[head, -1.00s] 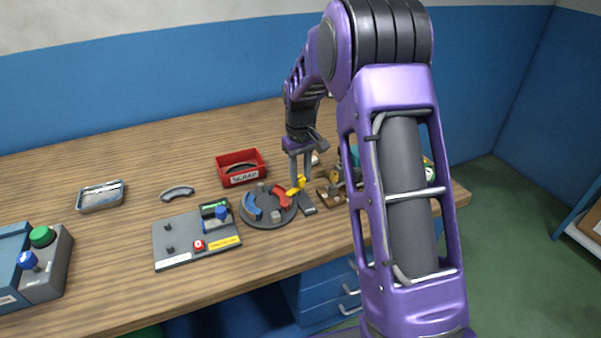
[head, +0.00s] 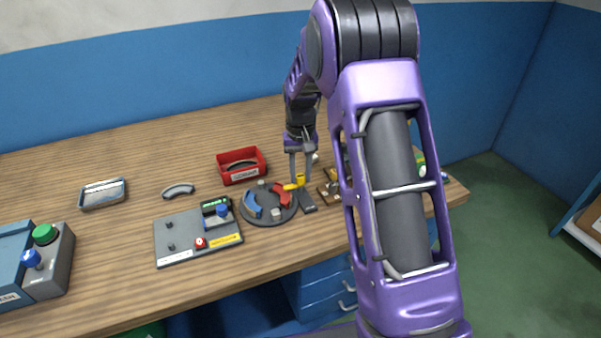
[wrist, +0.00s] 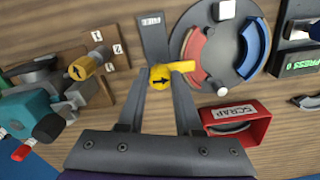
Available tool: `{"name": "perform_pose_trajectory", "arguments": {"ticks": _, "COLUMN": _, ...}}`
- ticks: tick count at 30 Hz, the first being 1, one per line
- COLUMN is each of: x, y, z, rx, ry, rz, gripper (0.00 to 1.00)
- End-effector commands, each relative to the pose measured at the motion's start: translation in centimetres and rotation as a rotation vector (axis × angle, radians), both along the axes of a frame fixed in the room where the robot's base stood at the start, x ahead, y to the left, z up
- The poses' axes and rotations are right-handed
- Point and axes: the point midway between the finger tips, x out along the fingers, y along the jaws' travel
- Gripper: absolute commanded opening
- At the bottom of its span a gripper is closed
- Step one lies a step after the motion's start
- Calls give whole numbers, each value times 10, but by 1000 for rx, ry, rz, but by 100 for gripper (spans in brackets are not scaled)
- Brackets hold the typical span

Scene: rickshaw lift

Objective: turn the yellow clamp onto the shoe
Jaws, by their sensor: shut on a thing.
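The yellow clamp (wrist: 184,66) stands at the edge of the round grey disc (head: 262,221), on a dark plate labelled FREE or similar (wrist: 153,32). My gripper (wrist: 162,78) is shut on the clamp's yellow knob, which bears a black arrow; in the head view my gripper (head: 300,182) points down at it. The clamp's arm reaches over the near end of the red shoe (wrist: 193,50) in the wrist view. I cannot tell whether it presses on it. The blue shoe (head: 251,205) lies on the disc's other side.
A red scrap bin (head: 241,176) stands just behind the disc. A grey fixture board (head: 185,245) is left of it. Wooden blocks and a teal tool (wrist: 25,112) lie close on the gripper's other side. A loose grey shoe (head: 178,191) and a metal tray (head: 103,194) lie farther left.

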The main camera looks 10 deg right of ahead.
Motion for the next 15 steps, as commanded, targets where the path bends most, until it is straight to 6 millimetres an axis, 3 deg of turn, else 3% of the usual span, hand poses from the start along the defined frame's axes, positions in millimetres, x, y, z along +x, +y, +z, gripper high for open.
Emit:
{"name": "perform_pose_trajectory", "arguments": {"ticks": 5, "x": 0, "y": 0, "z": 0, "rx": 1, "ry": 0, "rz": -2, "gripper": 0}}
{"name": "perform_pose_trajectory", "arguments": {"ticks": 6, "x": 0, "y": 0, "z": 0, "rx": 1, "ry": 0, "rz": -2, "gripper": 36}}
{"name": "perform_pose_trajectory", "arguments": {"ticks": 11, "x": 0, "y": 0, "z": 0, "rx": 1, "ry": 0, "rz": -1, "gripper": 64}}
{"name": "perform_pose_trajectory", "arguments": {"ticks": 15, "x": 0, "y": 0, "z": 0, "rx": 0, "ry": 0, "rz": -1, "gripper": 64}}
